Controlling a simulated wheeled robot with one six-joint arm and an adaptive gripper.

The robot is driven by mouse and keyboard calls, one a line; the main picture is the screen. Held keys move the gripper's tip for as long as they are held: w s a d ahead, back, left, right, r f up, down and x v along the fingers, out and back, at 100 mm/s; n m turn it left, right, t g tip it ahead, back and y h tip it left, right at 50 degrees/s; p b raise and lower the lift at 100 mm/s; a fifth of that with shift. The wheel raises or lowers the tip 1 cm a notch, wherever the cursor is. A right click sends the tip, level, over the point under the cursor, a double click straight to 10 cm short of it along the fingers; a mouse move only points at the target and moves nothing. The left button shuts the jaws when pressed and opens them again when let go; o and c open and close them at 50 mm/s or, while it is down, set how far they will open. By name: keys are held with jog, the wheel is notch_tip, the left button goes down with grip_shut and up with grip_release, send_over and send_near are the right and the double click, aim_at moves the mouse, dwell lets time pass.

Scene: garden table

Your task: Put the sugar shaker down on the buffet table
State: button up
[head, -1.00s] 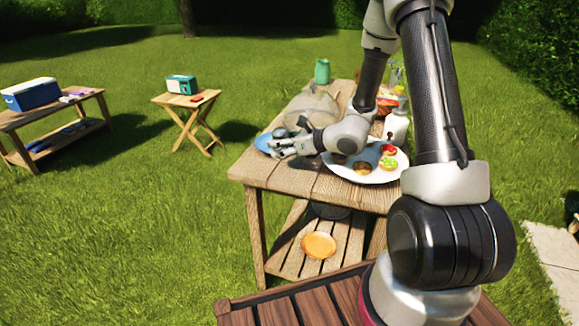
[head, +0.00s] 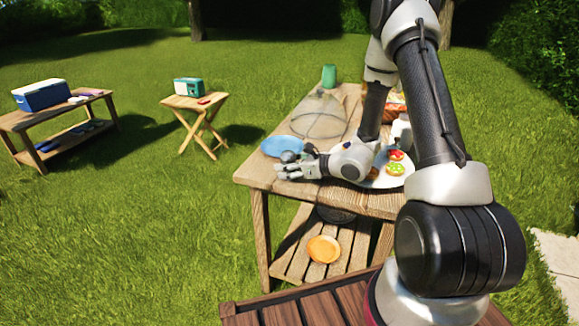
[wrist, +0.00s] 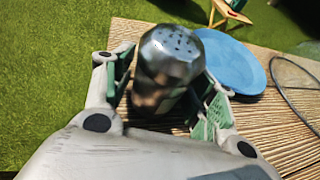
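The sugar shaker (wrist: 170,62) is a metal cylinder with a perforated domed top, seen upright between my fingers in the wrist view. My gripper (wrist: 165,88) is shut on it, with a green-padded finger at each side. In the head view the shaker (head: 289,157) is a small grey shape at my gripper (head: 291,164), partly hidden by it. Both are at the near left corner of the wooden buffet table (head: 262,178), just in front of the blue plate (head: 272,146). The shaker's base is hidden, so I cannot tell whether it touches the tabletop.
A mesh food cover (head: 319,117) stands behind my gripper, and a green cup (head: 329,75) at the far end. A white platter (head: 390,180) with food lies to the right. An orange plate (head: 323,249) is on the lower shelf. The table's left edge is close by.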

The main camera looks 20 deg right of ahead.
dwell(0.3)
jog(key=shift+s+d+r, duration=0.1)
jog(key=shift+s+r, duration=0.05)
jog(key=shift+r, duration=0.05)
jog(key=v, duration=1.1)
jog(key=shift+s+d+r, duration=0.1)
jog(key=shift+s+d, duration=0.1)
jog(key=s+a+r+n+g, duration=0.3)
jog(key=s+r+n+g, duration=0.1)
jog(key=s+r+n, duration=0.4)
jog(key=s+a+r+n+g, duration=0.2)
jog(key=s+r+n+g, duration=0.3)
jog(key=s+n, duration=0.55)
jog(key=s+d+r+n+t+h, duration=0.1)
jog(key=s+d+r+n+h, duration=0.2)
jog(key=d+r+n+h, duration=0.1)
jog(key=s+d+r+n+t+h, duration=0.2)
jog(key=s+d+r+n+h, duration=0.1)
jog(key=d, duration=0.5)
notch_tip(320, 180, up, 3)
jog(key=n+h, duration=0.1)
jog(key=n, duration=0.1)
jog(key=shift+s+d+n, duration=0.35)
jog(key=shift+s, duration=0.05)
